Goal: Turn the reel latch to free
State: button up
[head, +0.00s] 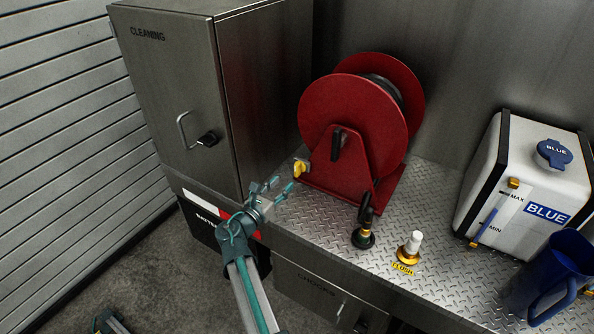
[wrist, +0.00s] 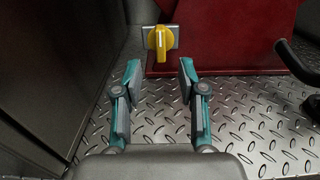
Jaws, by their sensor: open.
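The red hose reel (head: 352,125) stands on the metal tread-plate deck. The reel latch is a small yellow knob (head: 300,168) on a grey plate at the reel's lower left. In the wrist view the yellow knob (wrist: 160,40) points roughly up and down on its grey plate, beside the red reel base (wrist: 220,40). My gripper (head: 278,187) is open and empty, just short of the knob. In the wrist view its teal-sided fingers (wrist: 158,72) are spread below the knob, which lines up with the gap between them. They look apart from the knob.
The steel cleaning cabinet (head: 180,90) rises close on the left. A black hose nozzle (head: 365,225) and the flush valve (head: 410,248) stand right of my gripper. A white tank (head: 500,180) and a blue jug (head: 555,275) are at the far right.

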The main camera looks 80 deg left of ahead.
aim_at(295, 171)
jog(key=p+x, duration=0.2)
jog(key=x, duration=0.5)
jog(key=shift+w, duration=0.1)
grip_shut()
